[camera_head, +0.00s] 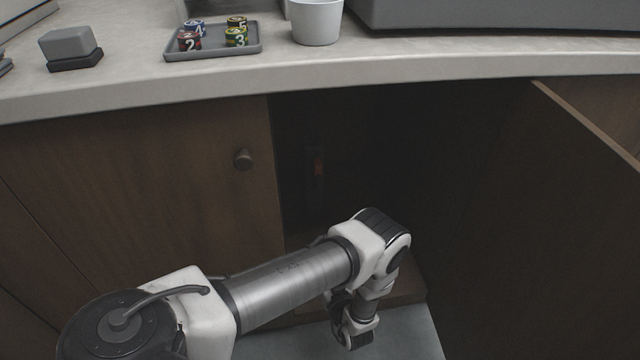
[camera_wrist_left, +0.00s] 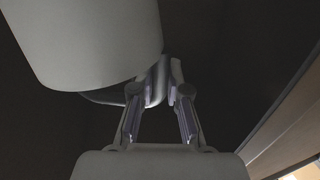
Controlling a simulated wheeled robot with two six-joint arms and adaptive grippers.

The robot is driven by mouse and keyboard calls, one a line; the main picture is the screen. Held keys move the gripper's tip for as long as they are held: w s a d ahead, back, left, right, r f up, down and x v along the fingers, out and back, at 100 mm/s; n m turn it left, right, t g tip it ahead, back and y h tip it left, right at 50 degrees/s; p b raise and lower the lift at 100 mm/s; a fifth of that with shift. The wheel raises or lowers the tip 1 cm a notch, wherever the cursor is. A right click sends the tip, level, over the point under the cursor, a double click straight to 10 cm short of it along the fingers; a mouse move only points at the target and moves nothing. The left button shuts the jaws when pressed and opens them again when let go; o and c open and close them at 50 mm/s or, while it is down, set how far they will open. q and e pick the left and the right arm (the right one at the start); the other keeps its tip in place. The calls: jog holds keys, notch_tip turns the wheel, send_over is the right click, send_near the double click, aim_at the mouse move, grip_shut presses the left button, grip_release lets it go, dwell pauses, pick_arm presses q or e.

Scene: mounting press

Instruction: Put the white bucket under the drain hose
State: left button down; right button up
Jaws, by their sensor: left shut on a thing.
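In the left wrist view a large pale rounded container, which looks like the white bucket (camera_wrist_left: 90,40), fills the upper left, close to my left gripper (camera_wrist_left: 163,85). The gripper's fingers are closed in on a grey part at the bucket's lower edge, with a thin curved strip beside it. Whether that part is its handle or rim I cannot tell. In the head view my left arm reaches down in front of the open cabinet; its fingers and the bucket cannot be made out there. I cannot make out the drain hose in the dark. My right gripper is not in view.
The cabinet has an open door (camera_head: 570,180) at right and a closed door (camera_head: 150,180) at left. On the counter (camera_head: 130,90) stand a white pot (camera_head: 316,22) and a grey tray (camera_head: 213,52) with numbered pieces.

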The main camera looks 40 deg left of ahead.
pick_arm(q)
jog(key=shift+d, duration=0.45)
jog(key=shift+w+d+t, duration=0.1)
jog(key=shift+w+t, duration=0.05)
jog(key=shift+t, duration=0.15)
jog(key=w+a+f+b, duration=0.2)
jog(key=w+a+b, duration=0.2)
jog(key=a, duration=0.2)
jog(key=w+a+f+b, duration=0.3)
jog(key=w+a+b, duration=0.1)
jog(key=a, duration=0.3)
jog(key=shift+w+f+b, duration=0.25)
jog(key=shift+w+b, duration=0.15)
jog(key=shift+b, duration=0.3)
jog(key=c, duration=1.2)
grip_release()
jog(key=shift+o, duration=0.2)
jog(key=shift+r, duration=0.1)
